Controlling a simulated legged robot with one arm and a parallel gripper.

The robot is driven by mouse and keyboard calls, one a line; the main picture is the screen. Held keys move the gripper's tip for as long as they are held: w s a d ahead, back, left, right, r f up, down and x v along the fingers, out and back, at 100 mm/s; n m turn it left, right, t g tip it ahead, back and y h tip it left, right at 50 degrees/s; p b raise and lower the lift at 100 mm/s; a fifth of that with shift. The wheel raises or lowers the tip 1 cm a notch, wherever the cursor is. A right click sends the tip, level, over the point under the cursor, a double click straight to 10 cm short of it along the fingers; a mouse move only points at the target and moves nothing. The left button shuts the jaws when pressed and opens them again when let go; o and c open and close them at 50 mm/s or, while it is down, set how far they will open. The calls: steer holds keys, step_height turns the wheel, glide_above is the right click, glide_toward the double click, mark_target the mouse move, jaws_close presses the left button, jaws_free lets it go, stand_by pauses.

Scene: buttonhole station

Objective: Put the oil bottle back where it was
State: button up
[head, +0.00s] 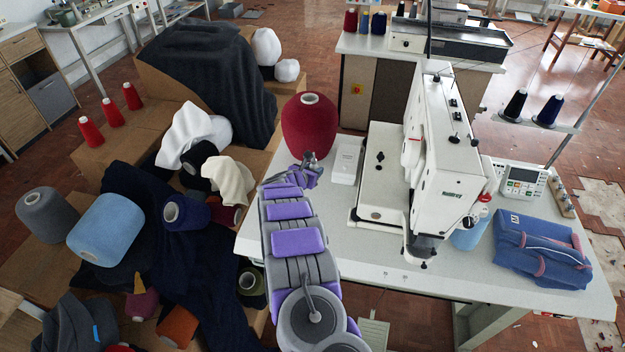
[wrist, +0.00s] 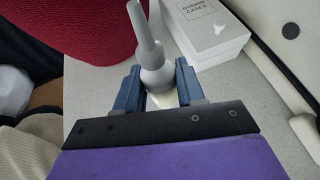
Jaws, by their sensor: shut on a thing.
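The oil bottle (wrist: 153,55), with a grey cap and long thin spout, stands between the two blue fingers of my gripper (wrist: 157,88) in the wrist view. My gripper is shut on it. Its spout leans slightly left in that view; a pale bit of the lower body shows, and the rest is hidden by the gripper. Whether its base touches the table cannot be told. In the head view my gripper (head: 308,172) is over the table's left part, just in front of the large red yarn cone, and the bottle is hard to make out there.
The red yarn cone (head: 309,126) is close behind my gripper. A white bobbin-case box (head: 347,160) is just right of it. The table front (head: 340,235) is clear.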

steer(key=f, duration=0.3)
steer(key=shift+d+f+b, duration=0.2)
steer(key=shift+f+b, duration=0.15)
steer(key=shift+a, duration=0.1)
steer(key=o, duration=1.1)
steer(key=shift+o, duration=0.2)
steer(key=p+v, duration=0.1)
steer(key=v, duration=1.1)
steer(key=shift+p, duration=0.35)
